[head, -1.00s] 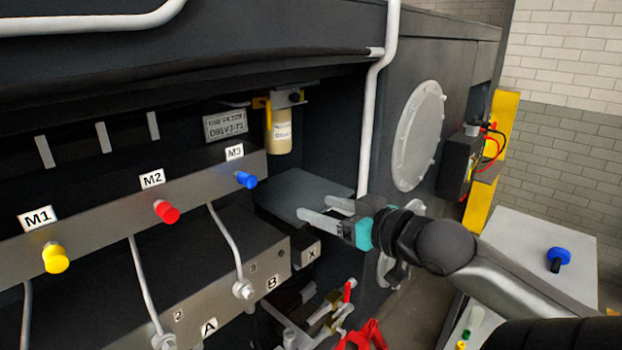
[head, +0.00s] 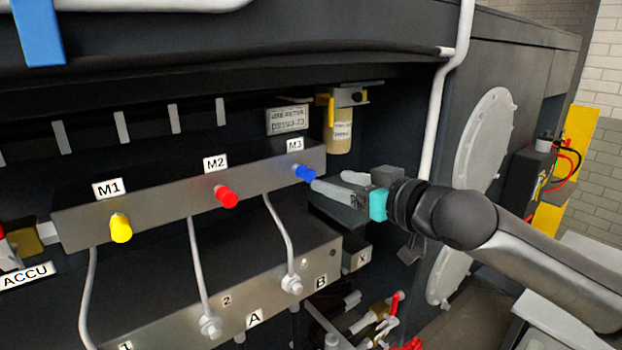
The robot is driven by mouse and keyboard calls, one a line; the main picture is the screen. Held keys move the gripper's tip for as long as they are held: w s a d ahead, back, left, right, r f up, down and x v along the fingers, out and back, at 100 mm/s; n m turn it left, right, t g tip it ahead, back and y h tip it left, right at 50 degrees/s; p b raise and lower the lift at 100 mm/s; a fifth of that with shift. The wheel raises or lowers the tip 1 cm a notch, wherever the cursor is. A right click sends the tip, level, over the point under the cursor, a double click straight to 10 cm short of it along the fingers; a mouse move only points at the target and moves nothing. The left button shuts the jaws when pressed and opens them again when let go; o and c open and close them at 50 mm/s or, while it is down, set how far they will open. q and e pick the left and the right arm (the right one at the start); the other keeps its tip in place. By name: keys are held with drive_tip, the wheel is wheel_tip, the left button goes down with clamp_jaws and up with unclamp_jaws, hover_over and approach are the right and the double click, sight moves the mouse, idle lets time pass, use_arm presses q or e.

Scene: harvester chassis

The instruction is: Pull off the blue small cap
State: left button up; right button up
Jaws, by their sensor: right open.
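The small blue cap (head: 306,173) sits on the port under the M3 label (head: 295,145), at the right end of the grey metal bar (head: 160,196). My right gripper (head: 330,181) comes in from the right with its fingers pointing at the blue cap. The jaws are open. The nearer fingertip is right beside the cap; I cannot tell whether it touches. The farther finger is behind and partly hidden. My left gripper is not in view.
A red cap (head: 227,197) under M2 and a yellow cap (head: 120,228) under M1 sit on the same bar. A filter (head: 340,132) hangs above my right gripper. Pipes and a lower valve block (head: 275,285) lie below. A white vertical pipe (head: 447,100) stands behind my arm.

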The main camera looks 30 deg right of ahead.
sight(311, 174)
drive_tip(key=shift+w+a+f, duration=0.1)
drive_tip(key=shift+w+f, duration=0.1)
drive_tip(key=shift+w, duration=1.6)
drive_tip(key=shift+w+f, duration=0.2)
drive_tip(key=shift+w, duration=1.3)
drive_tip(key=shift+w+a+f+p, duration=0.1)
drive_tip(key=shift+w+f+p, duration=0.05)
drive_tip(key=shift+w, duration=0.3)
drive_tip(key=shift+w+a+f+p, duration=0.1)
drive_tip(key=shift+w+p, duration=0.05)
drive_tip(key=shift+w, duration=0.25)
drive_tip(key=shift+c, duration=0.3)
clamp_jaws()
drive_tip(key=shift+s, duration=0.1)
